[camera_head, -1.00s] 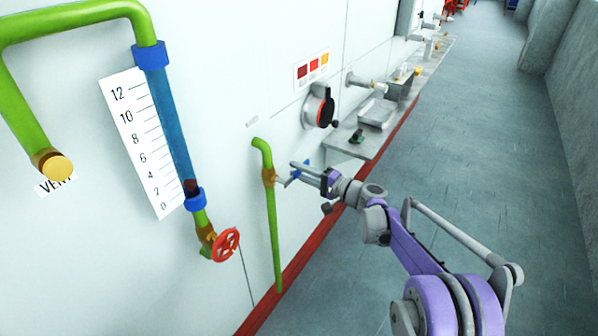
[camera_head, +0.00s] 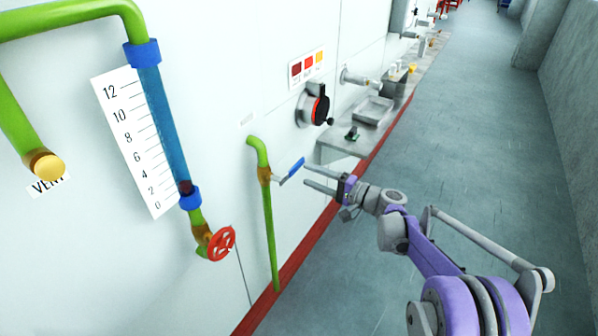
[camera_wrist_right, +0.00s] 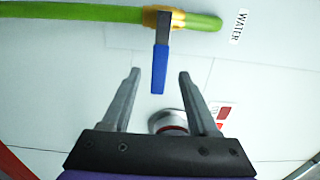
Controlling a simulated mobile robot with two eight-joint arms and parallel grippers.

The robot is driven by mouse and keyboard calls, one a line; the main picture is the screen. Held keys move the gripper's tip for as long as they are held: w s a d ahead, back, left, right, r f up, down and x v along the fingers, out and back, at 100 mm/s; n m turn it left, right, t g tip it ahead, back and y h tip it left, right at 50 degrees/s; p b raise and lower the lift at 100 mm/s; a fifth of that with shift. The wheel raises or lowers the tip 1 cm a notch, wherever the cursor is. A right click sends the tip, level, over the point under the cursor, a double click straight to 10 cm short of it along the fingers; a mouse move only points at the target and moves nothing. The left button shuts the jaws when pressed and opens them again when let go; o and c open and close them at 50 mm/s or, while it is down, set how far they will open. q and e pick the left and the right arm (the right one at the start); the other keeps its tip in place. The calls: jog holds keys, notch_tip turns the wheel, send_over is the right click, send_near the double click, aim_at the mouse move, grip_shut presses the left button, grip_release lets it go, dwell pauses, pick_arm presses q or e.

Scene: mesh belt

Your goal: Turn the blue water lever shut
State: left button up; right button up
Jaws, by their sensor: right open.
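The blue water lever (camera_head: 291,170) sits on the brass valve (camera_head: 264,174) of a thin green pipe (camera_head: 269,235) on the wall. In the right wrist view the lever's blue handle (camera_wrist_right: 159,70) stands square across the pipe (camera_wrist_right: 70,13), beside a WATER label (camera_wrist_right: 239,26). My right gripper (camera_head: 307,177) is open and empty, just right of the handle in the head view, with a small gap. In the right wrist view the handle's end appears between the fingertips of the gripper (camera_wrist_right: 159,74), touching neither. My left gripper is not in view.
A red handwheel (camera_head: 221,243) and a blue gauge tube (camera_head: 163,125) are at left. A red-and-black dial (camera_head: 314,107) and a grey shelf (camera_head: 345,147) stick out of the wall beyond the lever. The floor (camera_head: 470,130) at right is clear.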

jog(key=shift+v, duration=2.35)
